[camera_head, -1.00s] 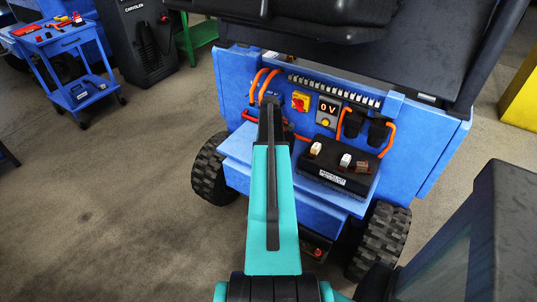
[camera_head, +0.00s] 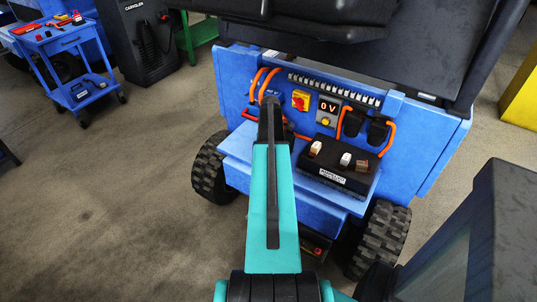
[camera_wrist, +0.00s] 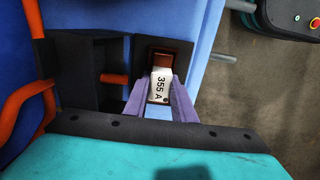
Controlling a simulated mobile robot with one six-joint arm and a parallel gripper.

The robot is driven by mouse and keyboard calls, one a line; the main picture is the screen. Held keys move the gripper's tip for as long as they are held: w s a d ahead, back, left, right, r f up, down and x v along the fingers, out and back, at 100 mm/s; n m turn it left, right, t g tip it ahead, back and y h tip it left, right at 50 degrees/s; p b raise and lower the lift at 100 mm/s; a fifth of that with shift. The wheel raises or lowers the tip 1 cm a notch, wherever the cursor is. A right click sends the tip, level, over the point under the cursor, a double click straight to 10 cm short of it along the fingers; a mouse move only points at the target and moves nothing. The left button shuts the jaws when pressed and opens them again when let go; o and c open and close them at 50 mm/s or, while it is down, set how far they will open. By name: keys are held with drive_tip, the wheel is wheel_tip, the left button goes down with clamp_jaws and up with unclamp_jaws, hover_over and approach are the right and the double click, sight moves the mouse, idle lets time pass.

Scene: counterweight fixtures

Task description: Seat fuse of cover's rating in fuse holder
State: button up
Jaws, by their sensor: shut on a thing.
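In the wrist view, my gripper (camera_wrist: 160,92) is shut on a fuse (camera_wrist: 161,86) with a white label reading "355 A" and a brown end. The label lies between the two purple-grey fingers. A dark holder-like housing (camera_wrist: 85,58) with an orange-brown peg is beside the fuse on the left. I cannot tell whether the fuse is inside a holder or above it. In the head view, my arm hides the gripper and the held fuse. A small blue part with pale lettering (camera_head: 272,93) shows by the arm's far end; the lettering is too small to read.
The panel has a red-yellow switch (camera_head: 300,101), a "0 V" display (camera_head: 328,107) and orange cables (camera_head: 388,139).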

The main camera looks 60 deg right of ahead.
drive_tip(key=shift+f, duration=0.45)
idle(0.5)
drive_tip(key=o, duration=1)
drive_tip(key=shift+a+f, duration=0.15)
drive_tip(key=shift+a, duration=0.15)
drive_tip(key=shift+d+r+p, duration=0.15)
drive_tip(key=shift+r+p, duration=0.35)
drive_tip(key=shift+r, duration=0.45)
drive_tip(key=shift+d+r+p, duration=0.1)
drive_tip(key=shift+r+p, duration=0.35)
drive_tip(key=shift+r, duration=0.45)
drive_tip(key=shift+c, duration=0.4)
